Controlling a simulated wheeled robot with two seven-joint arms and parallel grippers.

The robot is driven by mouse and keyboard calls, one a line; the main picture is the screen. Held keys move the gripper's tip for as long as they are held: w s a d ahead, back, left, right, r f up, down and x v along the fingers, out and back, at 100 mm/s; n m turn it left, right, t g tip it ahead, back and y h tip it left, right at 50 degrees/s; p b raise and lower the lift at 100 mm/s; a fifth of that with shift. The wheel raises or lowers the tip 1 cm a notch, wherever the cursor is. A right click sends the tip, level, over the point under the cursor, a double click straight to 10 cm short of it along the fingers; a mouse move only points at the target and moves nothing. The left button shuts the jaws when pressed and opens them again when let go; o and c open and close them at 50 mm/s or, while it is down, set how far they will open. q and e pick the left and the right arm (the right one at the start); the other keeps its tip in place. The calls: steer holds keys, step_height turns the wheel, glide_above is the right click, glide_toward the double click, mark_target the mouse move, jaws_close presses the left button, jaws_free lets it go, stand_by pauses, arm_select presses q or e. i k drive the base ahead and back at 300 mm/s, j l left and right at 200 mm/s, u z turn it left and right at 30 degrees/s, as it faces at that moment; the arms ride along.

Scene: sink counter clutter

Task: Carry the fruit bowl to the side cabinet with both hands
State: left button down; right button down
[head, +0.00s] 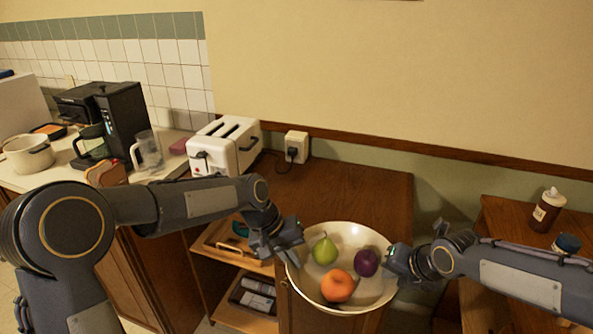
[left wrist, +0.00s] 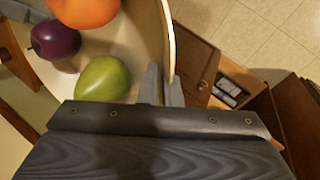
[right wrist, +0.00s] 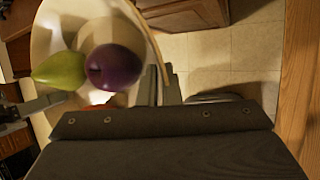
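The cream fruit bowl (head: 357,236) is in the lower middle of the head view, roughly level. It holds a green pear (head: 325,250), a purple plum (head: 366,262) and an orange (head: 338,286). My left gripper (head: 287,250) is at the bowl's left rim; in the left wrist view its fingers (left wrist: 163,88) sit on either side of the rim, shut on it. My right gripper (head: 396,262) is at the right rim; in the right wrist view its fingers (right wrist: 160,88) likewise pinch the rim. The bowl hangs between them, with floor visible below in both wrist views.
A wooden cabinet (head: 372,190) with a white toaster (head: 225,146) stands behind the bowl. Its top right part is clear. Another wooden surface (head: 500,215) at the right holds a brown bottle (head: 546,210) and a dark jar (head: 566,245). A gap separates the two.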

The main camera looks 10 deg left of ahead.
mark_target(343, 202)
steer(key=i, duration=1.1)
